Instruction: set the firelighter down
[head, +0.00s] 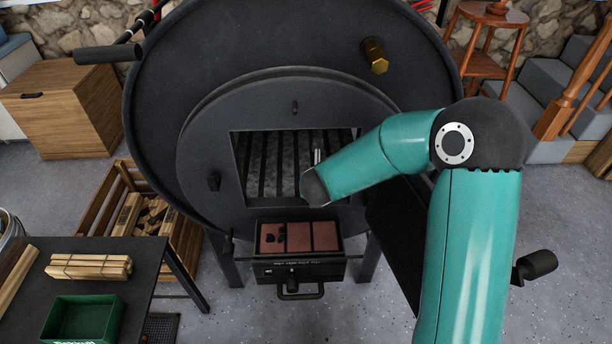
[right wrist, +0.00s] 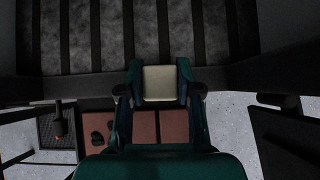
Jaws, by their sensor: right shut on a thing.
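The firelighter (right wrist: 159,84) is a small cream block in the right wrist view. My right gripper (right wrist: 160,72) is shut on it, with a green finger on either side. The block is at the stove's mouth, in front of the dark grate bars (right wrist: 110,35); whether it touches them I cannot tell. In the head view my right arm reaches into the square door opening of the barrel stove (head: 205,120), and its wrist hides the gripper's fingers and the firelighter. The grate (head: 285,165) shows as dark bars over grey inside the opening. My left gripper is not in view.
Below the opening, a drawer (head: 300,268) holds reddish bricks (head: 299,237) with black lumps at the left. The stove door (head: 395,235) hangs open at right. A dark table (head: 140,262) at left carries a stick bundle (head: 90,267) and green box (head: 82,318).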

